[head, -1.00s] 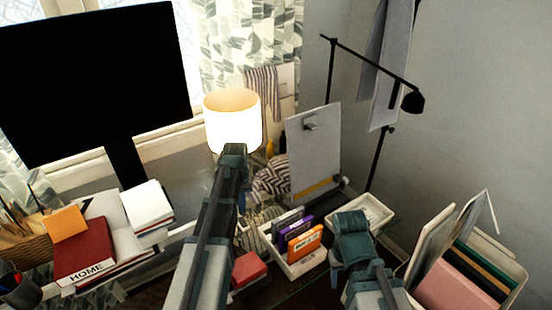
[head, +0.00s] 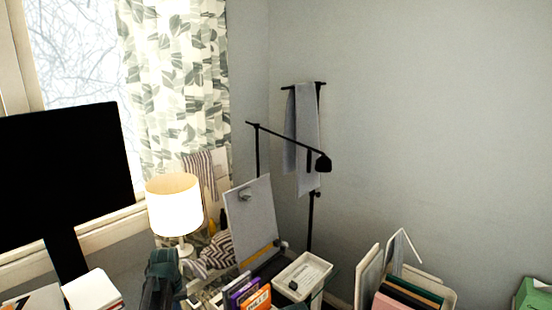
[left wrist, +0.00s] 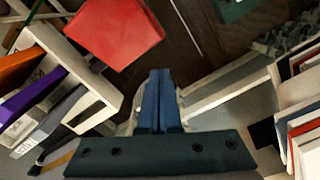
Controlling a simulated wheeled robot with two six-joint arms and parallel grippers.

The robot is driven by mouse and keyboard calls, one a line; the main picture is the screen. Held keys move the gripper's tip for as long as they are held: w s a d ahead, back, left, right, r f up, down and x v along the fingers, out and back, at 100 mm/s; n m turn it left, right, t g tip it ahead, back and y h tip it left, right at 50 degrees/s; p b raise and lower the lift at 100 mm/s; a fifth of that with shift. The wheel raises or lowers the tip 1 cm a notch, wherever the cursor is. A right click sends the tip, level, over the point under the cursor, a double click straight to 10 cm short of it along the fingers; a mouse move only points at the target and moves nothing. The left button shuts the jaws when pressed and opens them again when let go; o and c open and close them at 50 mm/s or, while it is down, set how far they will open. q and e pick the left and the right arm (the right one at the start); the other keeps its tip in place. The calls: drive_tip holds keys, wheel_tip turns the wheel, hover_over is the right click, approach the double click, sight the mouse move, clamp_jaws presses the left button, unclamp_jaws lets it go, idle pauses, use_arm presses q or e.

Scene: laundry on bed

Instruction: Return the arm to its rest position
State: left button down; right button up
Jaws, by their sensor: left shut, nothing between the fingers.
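My left arm comes in at the bottom of the head view, with its dark teal gripper (head: 162,268) in front of the lamp base. In the left wrist view the two blue fingers of the left gripper (left wrist: 160,85) are pressed together with nothing between them. A red box (left wrist: 115,30) lies beyond the fingertips, apart from them. My right gripper is not in view.
A lit lamp (head: 174,205) stands behind my left gripper, with a black monitor (head: 65,160) to its left. A white tray (head: 318,268), a clipboard (head: 252,220) and a file holder (head: 450,297) stand to the right.

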use_arm(q)
drive_tip(key=s+d+m, duration=0.3)
drive_tip(key=s+d, duration=0.6)
drive_tip(key=d, duration=0.2)
drive_tip(key=s+d+m+y, duration=0.1)
drive_tip(key=s+d+m, duration=0.3)
drive_tip(key=s+d, duration=0.5)
drive_tip(key=d, duration=0.3)
drive_tip(key=shift+s+d, duration=0.3)
drive_tip(key=shift+s, duration=0.05)
drive_tip(key=shift+r, duration=0.1)
